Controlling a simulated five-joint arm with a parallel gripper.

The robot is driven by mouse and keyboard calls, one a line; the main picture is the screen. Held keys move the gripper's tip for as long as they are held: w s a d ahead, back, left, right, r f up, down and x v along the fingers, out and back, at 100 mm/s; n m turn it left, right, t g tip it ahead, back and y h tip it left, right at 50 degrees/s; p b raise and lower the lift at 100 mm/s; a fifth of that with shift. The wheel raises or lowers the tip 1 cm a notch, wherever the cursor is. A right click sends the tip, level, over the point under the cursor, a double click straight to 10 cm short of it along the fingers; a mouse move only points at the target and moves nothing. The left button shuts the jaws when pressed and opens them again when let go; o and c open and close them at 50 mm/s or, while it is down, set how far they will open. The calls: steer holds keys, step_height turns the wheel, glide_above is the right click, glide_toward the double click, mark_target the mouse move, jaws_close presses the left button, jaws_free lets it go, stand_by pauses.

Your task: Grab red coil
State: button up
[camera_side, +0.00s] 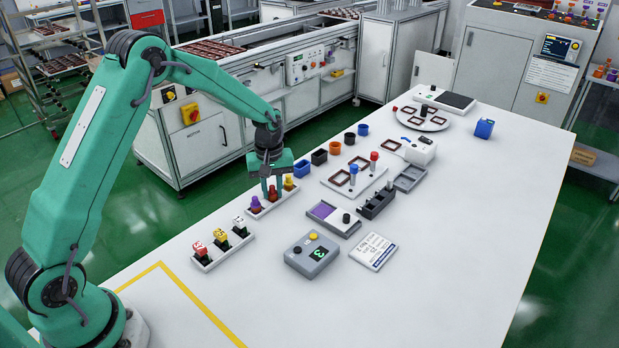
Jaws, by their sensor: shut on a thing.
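My gripper (272,185) points down over a white tray (263,214) that holds three small coils. Its fingers are shut on the red coil (273,194), the middle one of the row. The red coil looks to be still in or just at its place in the tray; I cannot tell whether it is lifted. A purple coil (255,204) stands to its left and a yellow coil (288,183) to its right, both close to the fingers. The fingers partly hide the top of the red coil.
A second white tray (225,253) with several labelled blocks lies nearer the front. Small open boxes, blue (301,169), black and orange, stand in a row behind. A grey device (312,255) and purple-pad tray (335,217) lie right.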

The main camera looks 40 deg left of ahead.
mark_target(274, 194)
steer(key=shift+r, duration=0.75)
steer(key=r, duration=0.1)
steer(key=d+r, duration=0.1)
steer(key=r, duration=0.1)
steer(key=shift+s+r, duration=0.15)
steer(key=s+d+r, duration=0.4)
steer(key=d+r, duration=0.2)
steer(key=d, duration=0.3)
steer(key=shift+s+d+r, duration=0.15)
steer(key=shift+s+d, duration=0.05)
steer(key=shift+d, duration=0.15)
